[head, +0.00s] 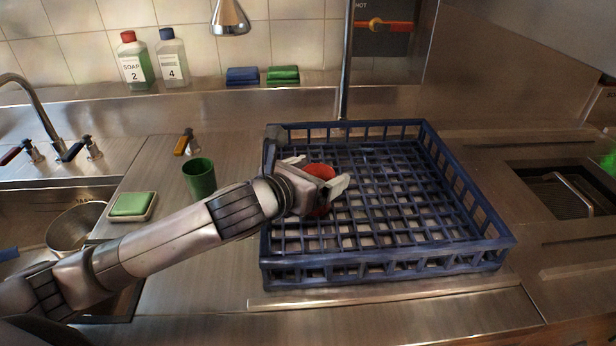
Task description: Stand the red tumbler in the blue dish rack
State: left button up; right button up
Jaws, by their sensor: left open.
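The blue dish rack (470,262) stands on the steel counter, an open crate with a grid floor. The red tumbler (321,171) is inside it at the left side, partly hidden behind my left gripper. It looks upright, but its base is hard to see. My left gripper (318,172) is over the left part of the rack, with its fingers spread on either side of the tumbler. The fingers are open; I cannot tell whether they touch it. My right gripper is not in view.
A green tumbler (199,178) stands left of the rack, behind my left arm. A green sponge on a dish (133,206) lies near the sink with a metal pot (75,228). Two bottles (172,60) and folded cloths (283,75) sit on the back ledge. The rack's right part is empty.

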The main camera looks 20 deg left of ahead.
pick_arm(q)
jog(key=v, duration=1.2)
dwell(0.4)
